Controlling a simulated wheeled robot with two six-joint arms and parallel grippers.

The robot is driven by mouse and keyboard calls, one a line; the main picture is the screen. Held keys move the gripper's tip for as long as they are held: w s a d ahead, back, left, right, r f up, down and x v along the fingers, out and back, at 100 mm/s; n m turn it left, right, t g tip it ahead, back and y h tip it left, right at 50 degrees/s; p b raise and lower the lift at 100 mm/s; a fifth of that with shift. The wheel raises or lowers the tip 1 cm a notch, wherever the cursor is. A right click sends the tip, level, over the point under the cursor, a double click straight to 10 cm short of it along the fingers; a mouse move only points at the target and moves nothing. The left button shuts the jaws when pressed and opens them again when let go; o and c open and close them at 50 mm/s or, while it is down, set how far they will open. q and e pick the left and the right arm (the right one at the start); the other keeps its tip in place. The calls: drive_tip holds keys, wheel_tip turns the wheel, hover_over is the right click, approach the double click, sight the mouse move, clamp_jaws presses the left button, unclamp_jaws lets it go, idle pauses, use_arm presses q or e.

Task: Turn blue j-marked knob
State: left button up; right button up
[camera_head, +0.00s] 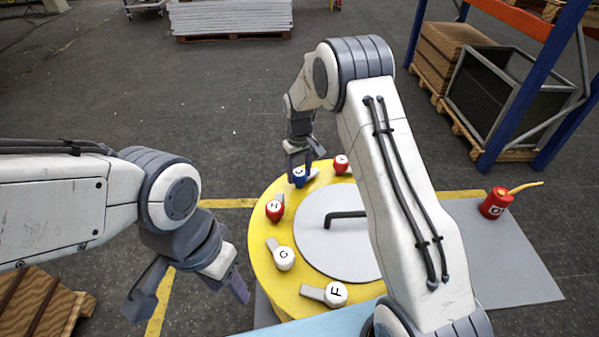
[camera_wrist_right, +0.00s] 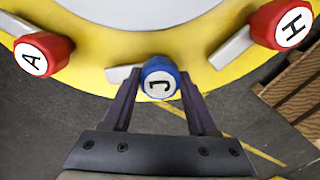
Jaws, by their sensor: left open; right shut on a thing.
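The blue J-marked knob (camera_head: 299,177) sits near the far left rim of the round yellow table (camera_head: 262,245). In the right wrist view, the blue knob (camera_wrist_right: 160,78) faces the camera with its J turned sideways and a light handle bar out to its left. My right gripper (camera_head: 301,160) reaches down onto it from above; the wrist view shows the right gripper's fingers (camera_wrist_right: 159,92) closed on either side of the knob. My left gripper (camera_head: 193,297) is open and empty, left of the table and apart from it.
A red H-marked knob (camera_wrist_right: 293,26) and a red A-marked knob (camera_wrist_right: 42,54) flank the blue one. White G-marked (camera_head: 285,258) and F-marked (camera_head: 336,294) knobs sit nearer me. A bent dark rod (camera_head: 347,214) stands on the grey centre disc. A red can (camera_head: 495,203) stands at right.

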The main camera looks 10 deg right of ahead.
sight(299, 172)
drive_tip(key=shift+r, duration=0.1)
drive_tip(key=o, duration=1.4)
wheel_tip(299, 172, up, 10)
drive_tip(key=b, duration=0.2)
drive_tip(key=shift+b, duration=0.3)
drive_tip(key=shift+r, duration=0.2)
